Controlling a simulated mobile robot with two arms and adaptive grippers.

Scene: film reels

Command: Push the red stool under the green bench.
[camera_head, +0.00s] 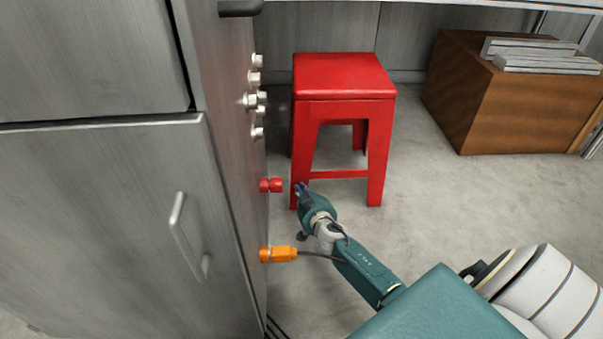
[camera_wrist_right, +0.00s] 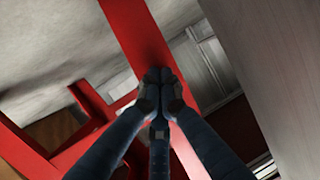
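The red stool (camera_head: 344,75) stands upright on the grey floor, right of a metal cabinet, in the head view. My right gripper (camera_head: 299,188) is low at the stool's front left leg. In the right wrist view its fingers (camera_wrist_right: 160,75) are together with nothing seen between them. They lie in front of a red leg (camera_wrist_right: 135,35) of the stool; I cannot tell whether they touch it. No green bench is recognisable; a pale surface edge (camera_head: 440,4) crosses the top of the head view above the stool. My left gripper is not in view.
The grey metal cabinet (camera_head: 100,215) stands close on the left, with silver knobs (camera_head: 256,95), red fittings (camera_head: 270,185) and an orange connector (camera_head: 279,254) on its side. A brown box (camera_head: 470,90) with pale slabs (camera_head: 545,60) stands at right. Floor between stool and box is clear.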

